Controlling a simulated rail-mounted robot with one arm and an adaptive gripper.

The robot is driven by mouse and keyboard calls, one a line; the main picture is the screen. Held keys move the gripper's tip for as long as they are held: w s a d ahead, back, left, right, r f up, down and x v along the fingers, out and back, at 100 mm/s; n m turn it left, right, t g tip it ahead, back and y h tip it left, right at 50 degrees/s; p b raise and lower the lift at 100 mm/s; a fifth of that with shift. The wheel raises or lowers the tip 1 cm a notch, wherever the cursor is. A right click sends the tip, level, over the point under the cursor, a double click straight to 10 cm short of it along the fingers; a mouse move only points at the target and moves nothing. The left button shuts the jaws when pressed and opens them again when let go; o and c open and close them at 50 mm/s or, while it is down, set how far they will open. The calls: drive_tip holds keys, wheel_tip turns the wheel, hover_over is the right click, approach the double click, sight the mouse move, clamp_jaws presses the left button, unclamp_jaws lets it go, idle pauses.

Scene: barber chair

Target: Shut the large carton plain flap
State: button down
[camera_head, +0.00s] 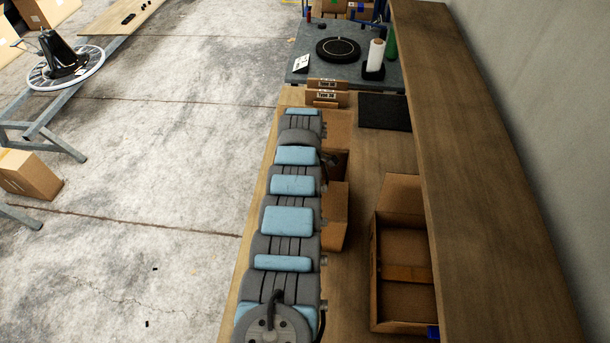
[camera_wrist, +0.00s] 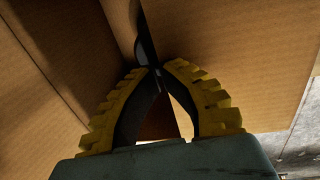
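In the head view a brown carton (camera_head: 334,215) stands on the bench, partly hidden behind my arm, with part of its dark opening showing. A second open carton (camera_head: 402,262) stands to its right. I cannot tell for sure which is the large carton or which panel is the plain flap. In the wrist view my gripper (camera_wrist: 154,69) has its yellow-padded fingers meeting at the tips, with nothing clearly held. A broad cardboard panel (camera_wrist: 235,55) fills the right, and another cardboard panel (camera_wrist: 55,70) lies at the left, both close to the fingers. A dark strip lies beyond the tips.
A long wooden shelf (camera_head: 480,180) runs along the bench's right side beside the wall. Small labelled boxes (camera_head: 327,90), a black mat (camera_head: 385,112) and a grey table (camera_head: 300,76) lie at the far end. The floor (camera_head: 150,200) at the left is mostly clear.

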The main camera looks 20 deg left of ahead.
drive_tip(key=shift+s+p, duration=0.2)
drive_tip(key=shift+p, duration=0.4)
drive_tip(key=shift+s+d+f+p, duration=0.15)
drive_tip(key=shift+s+f+p, duration=0.25)
drive_tip(key=shift+p, duration=0.55)
